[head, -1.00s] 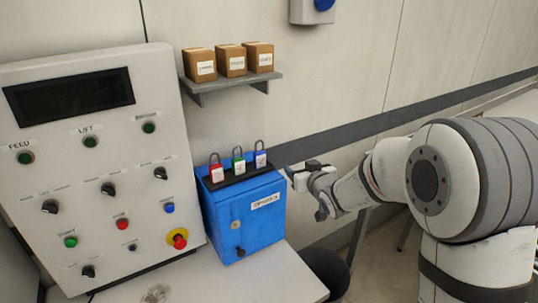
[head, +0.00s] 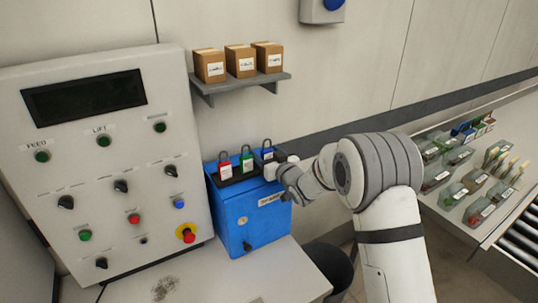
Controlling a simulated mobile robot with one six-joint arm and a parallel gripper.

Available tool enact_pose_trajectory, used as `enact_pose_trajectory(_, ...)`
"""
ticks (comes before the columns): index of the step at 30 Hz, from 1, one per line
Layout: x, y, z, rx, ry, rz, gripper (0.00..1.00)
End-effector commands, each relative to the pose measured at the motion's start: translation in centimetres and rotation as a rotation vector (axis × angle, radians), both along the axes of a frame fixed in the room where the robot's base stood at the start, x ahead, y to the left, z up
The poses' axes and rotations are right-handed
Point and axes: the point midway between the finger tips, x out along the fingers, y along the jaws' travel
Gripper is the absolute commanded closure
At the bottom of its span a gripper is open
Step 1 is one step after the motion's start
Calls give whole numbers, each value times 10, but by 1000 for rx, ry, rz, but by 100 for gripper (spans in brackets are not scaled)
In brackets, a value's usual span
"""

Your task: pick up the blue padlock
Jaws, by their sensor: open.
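The blue padlock (head: 268,152) stands upright at the right end of a dark rack on top of the blue box (head: 240,217). It has a grey shackle and a white label. A red padlock (head: 225,171) and a green padlock (head: 247,163) stand to its left in the same rack. My gripper (head: 281,163) is at the right end of the rack, right beside the blue padlock. The gripper is open. Its fingers are small and partly hidden here, so I cannot tell whether they are around the padlock or touching it.
A control panel (head: 105,205) with buttons and knobs stands to the left. A shelf (head: 245,85) with cardboard boxes is on the wall above the padlocks. A table with several labelled bins (head: 437,178) is at the right. A dark round bin (head: 330,265) stands below my arm.

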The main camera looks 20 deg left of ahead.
Motion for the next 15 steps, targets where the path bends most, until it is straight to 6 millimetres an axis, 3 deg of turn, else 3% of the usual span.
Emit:
enact_pose_trajectory(8, 2, 3, -1, 0, 0, 0, 39)
enact_pose_trajectory(15, 1, 3, 0, 0, 0, 1, 59)
